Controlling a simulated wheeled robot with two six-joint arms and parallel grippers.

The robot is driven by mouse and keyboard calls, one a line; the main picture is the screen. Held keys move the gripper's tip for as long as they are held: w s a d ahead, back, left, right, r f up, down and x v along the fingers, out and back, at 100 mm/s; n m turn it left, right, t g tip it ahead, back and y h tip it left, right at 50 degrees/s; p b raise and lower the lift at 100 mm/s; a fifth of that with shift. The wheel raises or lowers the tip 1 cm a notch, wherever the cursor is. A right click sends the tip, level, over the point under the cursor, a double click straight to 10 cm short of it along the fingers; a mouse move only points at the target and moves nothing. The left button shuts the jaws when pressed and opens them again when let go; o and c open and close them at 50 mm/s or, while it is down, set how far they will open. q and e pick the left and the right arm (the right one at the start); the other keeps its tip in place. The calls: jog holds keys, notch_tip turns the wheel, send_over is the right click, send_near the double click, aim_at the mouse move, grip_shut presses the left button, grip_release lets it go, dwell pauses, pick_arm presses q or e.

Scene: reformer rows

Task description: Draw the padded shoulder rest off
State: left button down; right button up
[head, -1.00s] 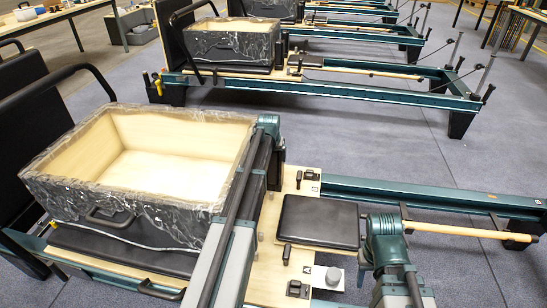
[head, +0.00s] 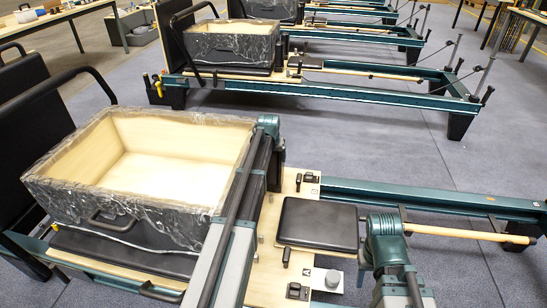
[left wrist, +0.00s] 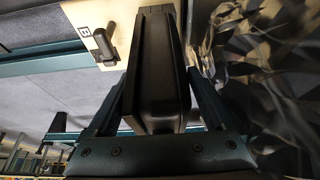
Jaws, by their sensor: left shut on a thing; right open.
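The padded shoulder rest (left wrist: 158,70) is a black upright block, filling the middle of the left wrist view. The fingers of my left gripper (left wrist: 160,95) lie along its two sides and are shut on it. In the head view the rest (head: 276,172) shows as a dark block beside the plate marked B (head: 309,178), partly hidden by my left arm. It appears upright at its place by the wooden board (head: 265,240); its base is hidden.
A plastic-wrapped wooden box (head: 120,225) stands on the carriage just left of the rest. A flat black headrest pad (head: 318,224) lies to the right. A black latch (left wrist: 106,45) sits on the B plate. A grey knob (head: 333,278) is near plate A. More reformers stand behind.

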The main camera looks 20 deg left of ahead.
pick_arm(q)
jog(key=shift+r+p, duration=2.3)
jog(key=shift+r, duration=0.3)
jog(key=shift+r, duration=0.1)
